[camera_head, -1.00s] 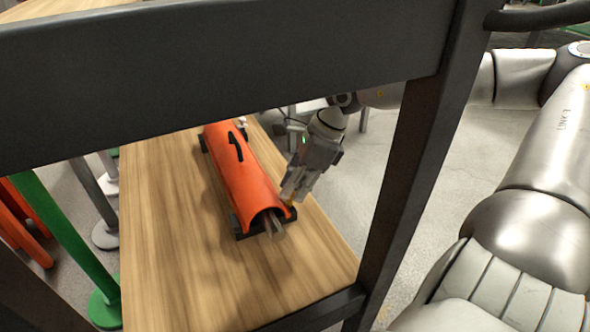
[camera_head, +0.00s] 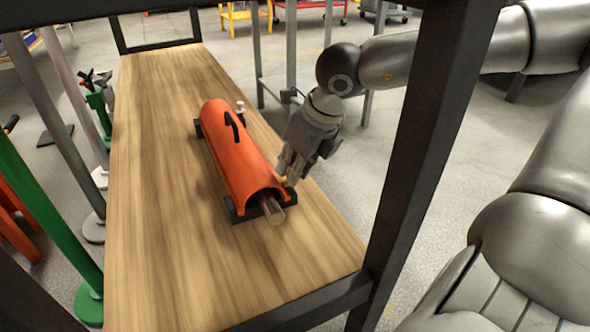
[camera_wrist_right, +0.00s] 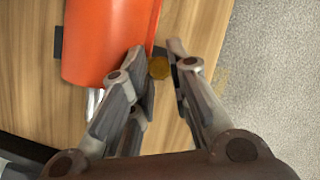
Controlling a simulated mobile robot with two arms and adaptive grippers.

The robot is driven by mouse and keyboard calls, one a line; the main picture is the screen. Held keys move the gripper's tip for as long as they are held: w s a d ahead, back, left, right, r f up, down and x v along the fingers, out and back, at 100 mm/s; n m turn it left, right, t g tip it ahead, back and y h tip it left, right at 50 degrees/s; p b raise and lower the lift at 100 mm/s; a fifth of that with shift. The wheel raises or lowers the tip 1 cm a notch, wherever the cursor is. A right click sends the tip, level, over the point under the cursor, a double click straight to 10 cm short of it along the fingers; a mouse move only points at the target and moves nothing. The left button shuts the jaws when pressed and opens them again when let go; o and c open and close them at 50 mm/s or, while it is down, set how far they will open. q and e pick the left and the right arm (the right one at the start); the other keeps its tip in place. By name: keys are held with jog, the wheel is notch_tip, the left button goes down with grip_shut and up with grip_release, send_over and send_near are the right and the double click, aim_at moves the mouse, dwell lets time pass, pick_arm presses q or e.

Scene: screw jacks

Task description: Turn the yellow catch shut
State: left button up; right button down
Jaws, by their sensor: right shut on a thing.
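The orange half-round cover (camera_head: 240,155) lies on the wooden bench, with a black handle (camera_head: 232,126) on top. It also shows in the right wrist view (camera_wrist_right: 108,40). The yellow catch (camera_wrist_right: 159,68) sits beside the cover's near right corner, between my right fingers. In the head view it is mostly hidden by the fingertips. My right gripper (camera_head: 289,172) reaches down from the right and is shut on the catch; it also shows in the wrist view (camera_wrist_right: 157,78). My left gripper is not in view.
A round bar (camera_head: 271,208) sticks out of the cover's near end. A dark frame post (camera_head: 415,170) stands between me and the bench's right side. The wooden bench top (camera_head: 160,250) is clear left of and in front of the cover. Green stands (camera_head: 45,220) stand at left.

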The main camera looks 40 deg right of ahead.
dwell(0.3)
jog(key=c, duration=1.7)
grip_release()
jog(key=shift+o, duration=0.4)
